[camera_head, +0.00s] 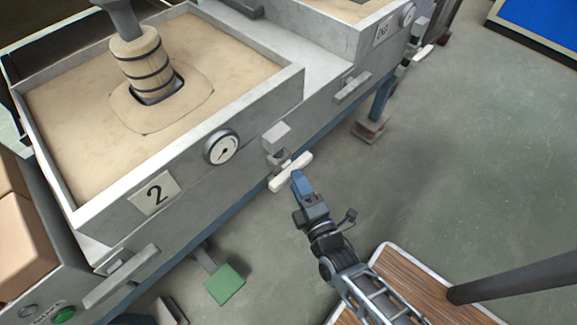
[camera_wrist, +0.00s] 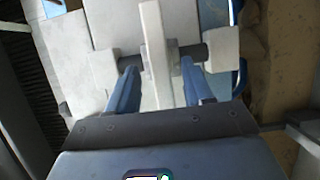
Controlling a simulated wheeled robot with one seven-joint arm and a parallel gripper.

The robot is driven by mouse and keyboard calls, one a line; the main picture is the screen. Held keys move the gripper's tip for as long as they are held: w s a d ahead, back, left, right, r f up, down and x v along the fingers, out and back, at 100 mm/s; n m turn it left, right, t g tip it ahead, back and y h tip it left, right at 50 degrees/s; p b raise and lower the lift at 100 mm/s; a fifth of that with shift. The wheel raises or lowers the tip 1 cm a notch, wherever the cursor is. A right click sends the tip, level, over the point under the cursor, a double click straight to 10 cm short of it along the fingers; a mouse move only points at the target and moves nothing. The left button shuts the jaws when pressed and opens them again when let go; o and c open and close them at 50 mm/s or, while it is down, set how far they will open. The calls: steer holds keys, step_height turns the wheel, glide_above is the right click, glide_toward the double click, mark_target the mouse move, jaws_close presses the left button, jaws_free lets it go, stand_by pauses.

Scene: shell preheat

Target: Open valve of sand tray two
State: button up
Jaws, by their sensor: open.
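Sand tray two (camera_head: 185,160) is a grey metal tray full of sand with a "2" plate (camera_head: 156,193) and a dial gauge (camera_head: 221,148) on its front. Its valve handle (camera_head: 291,172) is a pale bar on a grey valve body (camera_head: 276,140), to the right of the gauge. My gripper (camera_head: 297,178) is at the handle. In the wrist view the pale handle (camera_wrist: 156,55) stands between my two blue fingers (camera_wrist: 158,90), with a visible gap on each side. The fingers are open. In the head view the gripper hides part of the handle's surroundings.
A ringed wooden cylinder (camera_head: 142,65) stands in the sand. A bar handle (camera_head: 120,277) sticks out at the tray's lower left, with a green pedal (camera_head: 224,285) near the floor. Another tray (camera_head: 355,8) adjoins at the upper right.

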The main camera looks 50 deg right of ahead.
mark_target(288, 166)
steer(key=shift+x, duration=3.15)
steer(key=shift+c, duration=0.4)
jaws_close()
steer(key=shift+b, duration=0.3)
